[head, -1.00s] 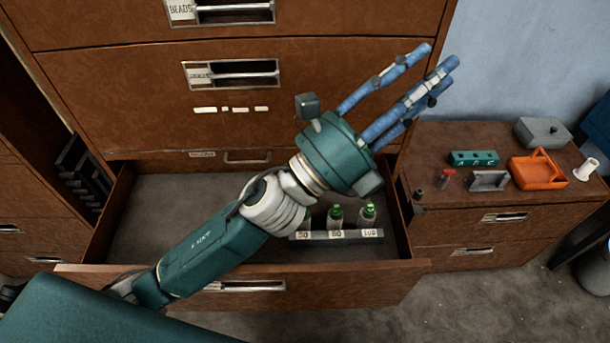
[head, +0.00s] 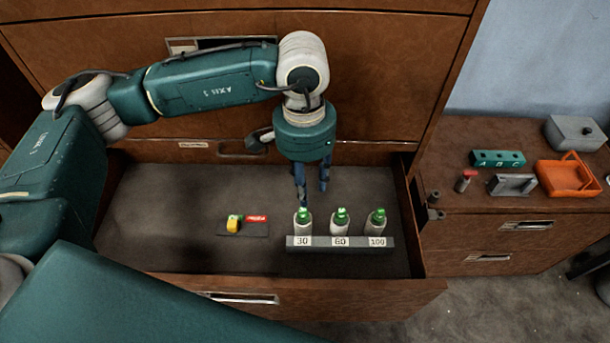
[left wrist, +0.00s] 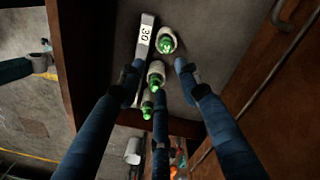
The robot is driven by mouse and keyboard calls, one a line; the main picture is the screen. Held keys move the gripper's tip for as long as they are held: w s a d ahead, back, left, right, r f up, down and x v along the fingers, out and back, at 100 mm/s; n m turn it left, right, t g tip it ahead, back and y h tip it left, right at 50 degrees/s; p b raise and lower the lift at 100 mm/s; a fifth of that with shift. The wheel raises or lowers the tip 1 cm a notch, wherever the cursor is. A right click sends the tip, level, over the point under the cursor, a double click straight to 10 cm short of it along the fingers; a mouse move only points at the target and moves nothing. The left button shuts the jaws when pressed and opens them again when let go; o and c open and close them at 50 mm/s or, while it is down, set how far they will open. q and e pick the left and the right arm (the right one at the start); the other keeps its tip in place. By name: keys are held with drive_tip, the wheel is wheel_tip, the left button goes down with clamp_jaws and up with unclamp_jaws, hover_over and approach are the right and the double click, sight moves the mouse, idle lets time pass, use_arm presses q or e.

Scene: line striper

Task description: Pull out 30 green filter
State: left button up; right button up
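The 30 green filter (head: 303,222), a pale bottle with a green cap, stands upright at the left end of a grey rack (head: 340,243) in the open drawer, behind the label 30. The 60 filter (head: 340,222) and 100 filter (head: 377,222) stand to its right. My left gripper (head: 312,191) points down, empty, its fingertips just above and behind the 30 filter in the head view. In the left wrist view its fingers are spread apart, and the 30 filter (left wrist: 166,42) shows beyond the fingertips. I cannot tell whether a finger touches it. My right gripper is out of view.
A yellow item (head: 233,224) and a red item (head: 257,218) lie on a dark plate left of the rack. The drawer front (head: 300,300) and cabinet face bound the space. A side cabinet at right holds an orange tray (head: 568,176) and a teal block (head: 497,158).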

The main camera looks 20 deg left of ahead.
sight(303, 210)
use_arm(q)
drive_tip(key=shift+w+a+f+b, duration=0.1)
drive_tip(key=shift+a+f+b, duration=0.25)
drive_tip(key=shift+a+f, duration=0.35)
wheel_tip(303, 210, down, 4)
drive_tip(key=shift+d+f+b, duration=0.1)
drive_tip(key=shift+b, duration=0.6)
wheel_tip(303, 210, down, 3)
drive_tip(key=b, duration=0.4)
drive_tip(key=shift+f, duration=0.2)
drive_tip(key=shift+w+f+b, duration=0.1)
drive_tip(key=shift+f+b, duration=0.3)
drive_tip(key=shift+b, duration=0.15)
